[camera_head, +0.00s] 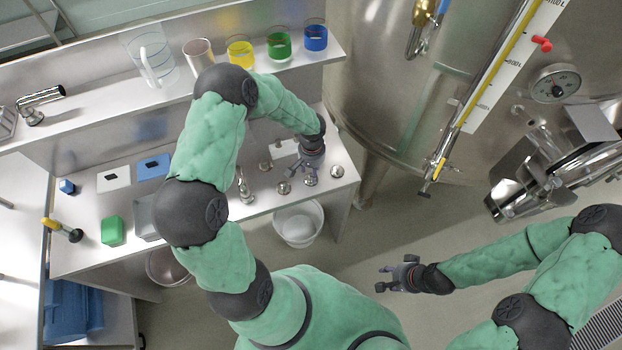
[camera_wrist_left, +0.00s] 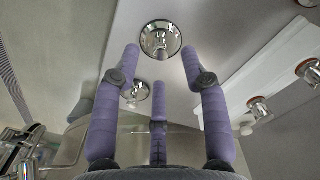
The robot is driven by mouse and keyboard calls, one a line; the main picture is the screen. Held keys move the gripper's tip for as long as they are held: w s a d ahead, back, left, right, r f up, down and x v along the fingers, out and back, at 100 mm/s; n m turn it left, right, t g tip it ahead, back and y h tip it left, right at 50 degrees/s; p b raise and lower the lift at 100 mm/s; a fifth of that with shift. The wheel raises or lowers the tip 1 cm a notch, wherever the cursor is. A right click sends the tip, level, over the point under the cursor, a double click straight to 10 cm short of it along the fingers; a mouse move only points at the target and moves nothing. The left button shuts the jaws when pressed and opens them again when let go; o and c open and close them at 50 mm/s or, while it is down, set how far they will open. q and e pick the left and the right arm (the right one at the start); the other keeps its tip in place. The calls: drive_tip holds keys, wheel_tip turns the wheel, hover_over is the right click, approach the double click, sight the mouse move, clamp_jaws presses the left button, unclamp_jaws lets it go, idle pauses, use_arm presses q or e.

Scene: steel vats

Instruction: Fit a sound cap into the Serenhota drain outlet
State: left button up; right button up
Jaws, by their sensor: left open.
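Several small round steel caps (camera_head: 283,187) sit near the right end of the lower bench shelf. My left gripper (camera_head: 311,160) is above them, open and empty, pointing down. In the left wrist view, one round cap with a central knob (camera_wrist_left: 161,40) lies just beyond and between the spread fingertips (camera_wrist_left: 160,62); another cap (camera_wrist_left: 136,92) is further left, near the middle finger. Whether each cap is sound cannot be told. A wide steel pipe end (camera_head: 497,207) juts from the vat at the right; no Serenhota label is readable. My right gripper (camera_head: 384,278) is open and empty above the floor.
The big steel vat (camera_head: 385,90) with a gauge (camera_head: 556,83) stands at the right. Coloured beakers (camera_head: 278,46) line the upper shelf (camera_head: 100,115). A white bucket (camera_head: 298,222) stands below the bench. Green (camera_head: 112,231) and blue (camera_head: 153,167) boxes are at the left. Floor between bench and vat is clear.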

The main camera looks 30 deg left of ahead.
use_arm(q)
drive_tip(key=shift+f, duration=1.6)
clamp_jaws()
drive_tip(key=shift+r, duration=0.1)
